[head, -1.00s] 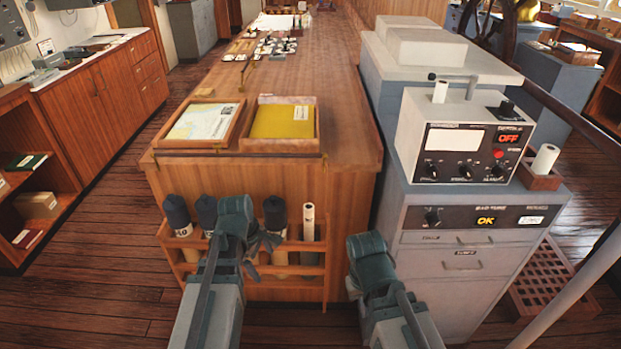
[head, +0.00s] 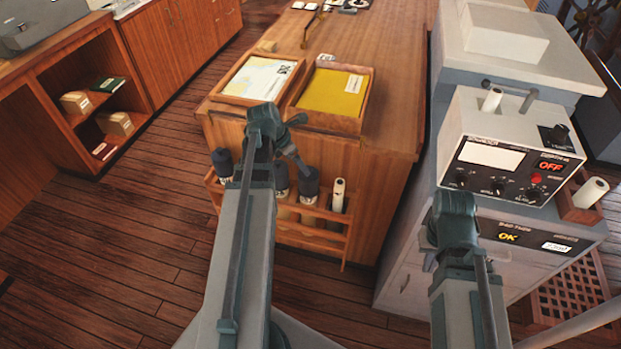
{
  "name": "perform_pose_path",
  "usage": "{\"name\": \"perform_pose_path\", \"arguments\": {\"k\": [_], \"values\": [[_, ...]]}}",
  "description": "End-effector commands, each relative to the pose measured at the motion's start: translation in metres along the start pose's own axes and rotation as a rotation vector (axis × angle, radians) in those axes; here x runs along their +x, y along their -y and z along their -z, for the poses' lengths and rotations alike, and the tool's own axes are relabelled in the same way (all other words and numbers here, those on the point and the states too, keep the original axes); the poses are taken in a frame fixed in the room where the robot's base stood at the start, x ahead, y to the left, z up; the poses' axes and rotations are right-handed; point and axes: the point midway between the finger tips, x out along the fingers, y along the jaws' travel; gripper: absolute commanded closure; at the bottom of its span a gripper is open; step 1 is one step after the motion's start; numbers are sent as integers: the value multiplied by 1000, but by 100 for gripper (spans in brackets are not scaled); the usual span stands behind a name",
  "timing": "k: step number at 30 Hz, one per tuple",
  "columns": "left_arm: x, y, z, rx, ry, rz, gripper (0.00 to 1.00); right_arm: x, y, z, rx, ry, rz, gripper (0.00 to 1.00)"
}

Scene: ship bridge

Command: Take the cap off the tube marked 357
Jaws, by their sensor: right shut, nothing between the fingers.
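A wooden rack (head: 320,246) on the front of the counter holds several chart tubes. Dark-capped tubes show at its left end (head: 223,163) and in its middle (head: 308,184); another dark cap (head: 281,178) is partly behind my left arm. A white roll (head: 338,196) without a dark cap stands at the right end. I cannot read 357 on any tube. My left gripper (head: 297,158) hangs in front of the middle caps; whether it touches one is unclear. My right gripper (head: 429,262) is shut and empty, right of the rack, in front of the grey cabinet.
Two wooden trays, one with a chart (head: 259,79) and one yellow (head: 331,92), lie on the counter (head: 395,140). A meter box (head: 510,150) reading OFF stands on the grey cabinet (head: 395,285) showing OK. A holder (head: 577,206) carries a white roll. Floor on the left is clear.

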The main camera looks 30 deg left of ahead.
Motion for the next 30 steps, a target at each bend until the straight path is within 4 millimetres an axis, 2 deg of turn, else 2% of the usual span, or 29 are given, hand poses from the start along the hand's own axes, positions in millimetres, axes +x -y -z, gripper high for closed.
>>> {"name": "perform_pose_path", "arguments": {"k": [1,13,16,23,30], "values": [[11,0,2,1,0,0,0,10,1,1,0,0,0,100],[71,0,2,3,-1,0,0,66,6,4,0,0,0,100],[78,0,1,2,-1,-1,0,72,7,4,0,0,0,100],[78,0,0,2,-1,-1,0,72,7,4,0,0,0,100],[101,1,2,4,-1,0,0,93,9,6,0,0,0,100]]}}
